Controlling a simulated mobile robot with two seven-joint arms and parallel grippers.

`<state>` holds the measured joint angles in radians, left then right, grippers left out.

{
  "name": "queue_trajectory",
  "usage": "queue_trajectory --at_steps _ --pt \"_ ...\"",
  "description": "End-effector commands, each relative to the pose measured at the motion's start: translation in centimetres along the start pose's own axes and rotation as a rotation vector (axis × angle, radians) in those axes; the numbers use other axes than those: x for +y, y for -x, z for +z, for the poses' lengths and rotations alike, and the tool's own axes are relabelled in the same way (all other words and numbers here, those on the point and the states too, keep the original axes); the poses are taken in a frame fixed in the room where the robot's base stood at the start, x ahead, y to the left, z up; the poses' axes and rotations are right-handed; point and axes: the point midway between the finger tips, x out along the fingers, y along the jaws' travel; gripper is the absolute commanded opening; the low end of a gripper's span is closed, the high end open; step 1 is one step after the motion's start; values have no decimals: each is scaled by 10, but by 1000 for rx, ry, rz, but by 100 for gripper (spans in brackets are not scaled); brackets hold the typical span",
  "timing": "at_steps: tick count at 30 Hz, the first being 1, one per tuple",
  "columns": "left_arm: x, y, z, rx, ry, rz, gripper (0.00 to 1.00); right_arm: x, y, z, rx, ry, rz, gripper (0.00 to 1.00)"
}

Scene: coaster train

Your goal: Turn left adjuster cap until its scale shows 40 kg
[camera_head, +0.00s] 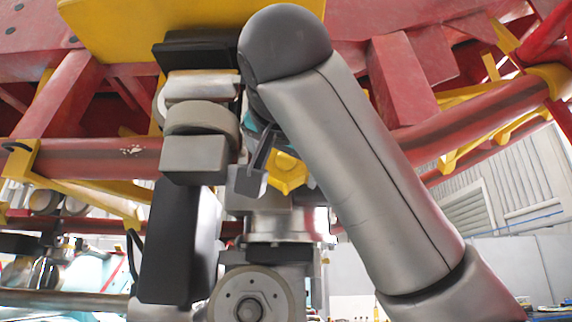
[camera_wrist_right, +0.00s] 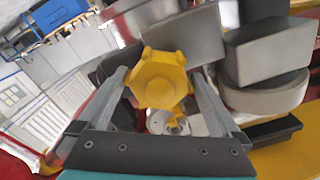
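A yellow lobed adjuster cap (camera_head: 288,173) sits under the red train frame, right of a stack of grey parts. In the right wrist view the cap (camera_wrist_right: 160,79) lies between the fingertips of my right gripper (camera_wrist_right: 160,76), one finger on each side. The finger edges look very close to the cap; whether they touch it I cannot tell. In the head view a finger of the right gripper (camera_head: 262,152) shows just left of the cap, and my right arm covers the cap's right side. No scale or number is readable. My left gripper is not in view.
Grey blocks and a thick grey disc (camera_head: 202,121) stand close left of the cap, above a tall black box (camera_head: 178,240). A yellow plate (camera_head: 180,25) and red beams hang overhead. A round grey hub (camera_head: 250,298) is below. Red tubes (camera_head: 90,157) cross at the left.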

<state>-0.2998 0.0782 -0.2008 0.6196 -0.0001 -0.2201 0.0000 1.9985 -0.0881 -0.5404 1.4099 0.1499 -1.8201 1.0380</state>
Motion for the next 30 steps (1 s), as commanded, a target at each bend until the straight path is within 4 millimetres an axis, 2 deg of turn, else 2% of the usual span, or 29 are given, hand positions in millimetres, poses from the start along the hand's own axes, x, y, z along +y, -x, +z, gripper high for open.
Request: queue_trajectory --at_steps 2,18,30 --pt "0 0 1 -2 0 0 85 0 0 0 0 0 -1 94" --pt "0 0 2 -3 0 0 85 0 0 0 1 0 -1 36" --pt "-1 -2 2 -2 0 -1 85 0 0 0 1 89 -1 36"
